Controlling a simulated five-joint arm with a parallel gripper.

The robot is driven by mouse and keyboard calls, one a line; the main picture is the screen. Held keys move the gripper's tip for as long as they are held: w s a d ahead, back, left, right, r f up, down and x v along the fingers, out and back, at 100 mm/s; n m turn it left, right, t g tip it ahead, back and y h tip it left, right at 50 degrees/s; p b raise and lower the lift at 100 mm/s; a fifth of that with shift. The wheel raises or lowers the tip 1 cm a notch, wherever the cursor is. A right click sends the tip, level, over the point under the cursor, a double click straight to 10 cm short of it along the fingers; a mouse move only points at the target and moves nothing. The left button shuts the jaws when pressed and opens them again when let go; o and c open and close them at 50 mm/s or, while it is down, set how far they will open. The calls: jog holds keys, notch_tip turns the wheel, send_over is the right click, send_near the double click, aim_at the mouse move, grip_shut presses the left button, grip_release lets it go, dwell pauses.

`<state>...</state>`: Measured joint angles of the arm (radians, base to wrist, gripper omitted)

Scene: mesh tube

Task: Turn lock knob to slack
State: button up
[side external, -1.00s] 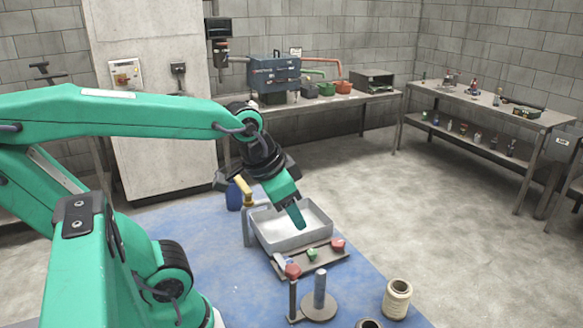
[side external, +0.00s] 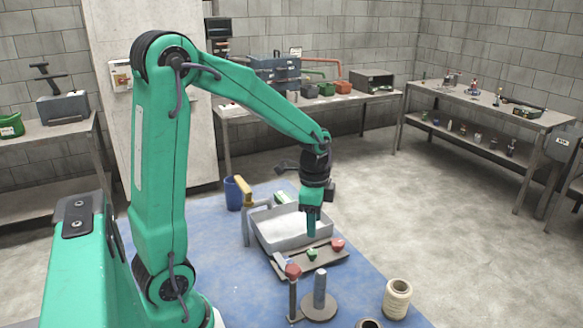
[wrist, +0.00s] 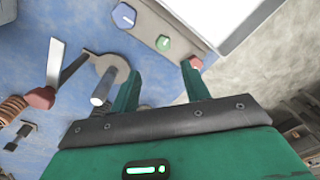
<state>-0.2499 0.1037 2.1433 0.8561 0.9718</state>
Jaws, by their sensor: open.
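A grey-brown plate (side external: 300,262) lies on the blue mat with three small knobs: blue (wrist: 124,15), green (side external: 312,253) and red (side external: 338,244). Green (wrist: 163,43) and red (wrist: 196,62) also show in the wrist view. A separate upright post with a red top (side external: 293,271) stands in front of the plate. The frames do not show which is the lock knob. My gripper (side external: 311,232) points down above the plate, close over the green knob in the side view. In the wrist view its jaws (wrist: 160,72) are apart and empty, with the red knob beyond the right fingertip.
A grey tray (side external: 262,243) stands just behind the plate. A disc with an upright cylinder (side external: 320,288) stands beside the red-topped post. A spool (side external: 397,298) is at the front right. The blue mat (side external: 215,235) is bare left of the tray.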

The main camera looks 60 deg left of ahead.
aim_at(312, 251)
jog(key=shift+w+a+f+m, duration=0.2)
jog(key=shift+a+f, duration=0.05)
jog(key=shift+f, duration=0.2)
jog(key=shift+w+a+f+m, duration=0.15)
jog(key=shift+a+f+m, duration=0.1)
jog(key=shift+f, duration=0.2)
jog(key=shift+f, duration=0.1)
jog(key=shift+f, duration=3.8)
jog(key=c, duration=1)
